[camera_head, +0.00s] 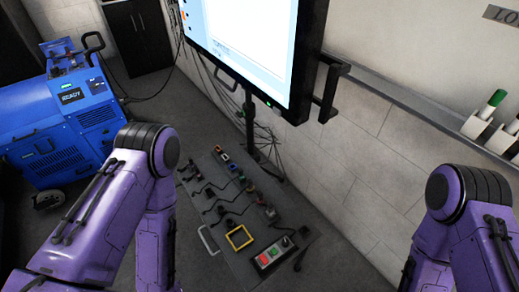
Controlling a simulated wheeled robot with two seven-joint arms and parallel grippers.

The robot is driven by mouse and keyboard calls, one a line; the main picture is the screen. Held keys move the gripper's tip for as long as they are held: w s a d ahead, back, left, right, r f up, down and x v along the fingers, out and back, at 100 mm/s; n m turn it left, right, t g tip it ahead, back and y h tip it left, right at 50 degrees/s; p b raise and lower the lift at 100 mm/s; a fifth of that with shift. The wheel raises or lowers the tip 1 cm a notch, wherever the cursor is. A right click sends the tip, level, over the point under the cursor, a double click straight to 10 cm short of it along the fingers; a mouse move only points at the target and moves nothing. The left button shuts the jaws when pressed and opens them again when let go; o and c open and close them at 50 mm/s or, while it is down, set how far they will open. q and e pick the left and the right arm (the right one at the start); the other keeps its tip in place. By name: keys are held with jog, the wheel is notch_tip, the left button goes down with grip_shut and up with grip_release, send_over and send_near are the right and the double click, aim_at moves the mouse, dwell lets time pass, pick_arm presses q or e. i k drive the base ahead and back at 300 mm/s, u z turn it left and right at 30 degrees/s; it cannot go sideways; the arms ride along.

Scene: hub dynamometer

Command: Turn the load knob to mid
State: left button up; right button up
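A small grey control box (274,254) lies on the dark panel low in the centre of the head view. It has a green and a red button and a small dark knob (286,242) at its right end. This may be the load knob; its label and pointer setting are too small to read. My two purple arms come in at the left and right edges, bent downward. Both grippers are below the picture, so neither shows, and no gripper is seen at the knob.
A dark panel (222,212) carries several small connectors, cables and a yellow square frame (239,238). A large screen (255,45) hangs above on a stand. A blue machine (62,115) reading READY stands at left. A wall shelf (420,112) is at right.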

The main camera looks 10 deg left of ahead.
aim_at(285, 242)
jog(key=u, duration=0.05)
jog(key=k, duration=0.6)
jog(key=z, duration=1.8)
jog(key=i, duration=1.15)
jog(key=u, duration=2.15)
